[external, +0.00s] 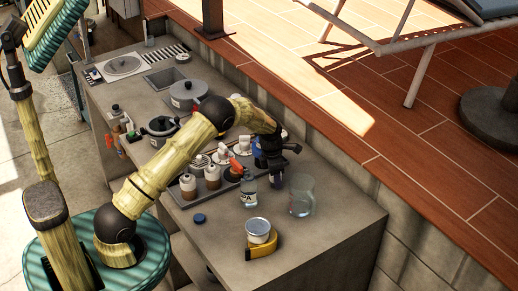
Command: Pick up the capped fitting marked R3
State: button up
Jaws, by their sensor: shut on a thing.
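My gripper (274,160) is over the right part of the grey counter, pointing down among the items near the tray. It is shut on a small dark bluish thing (277,180), mostly hidden by the fingers. I cannot tell whether this is the capped fitting, and no R3 mark is readable. Brown-and-white capped jars (188,187) stand in a dark tray left of my gripper. A clear bottle with a pale label (249,191) stands just left of and in front of my gripper.
A clear glass pitcher (301,195) stands right of my gripper. A yellow tape measure (262,248) and a silver can (258,230) are in front. A blue disc (199,218) lies left. Pots (187,95) stand farther back. The counter's front right is clear; a low wall (330,140) runs behind.

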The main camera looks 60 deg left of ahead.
notch_tip(320, 180, up, 9)
jog(key=shift+r+b, duration=0.1)
jog(key=shift+b, duration=0.7)
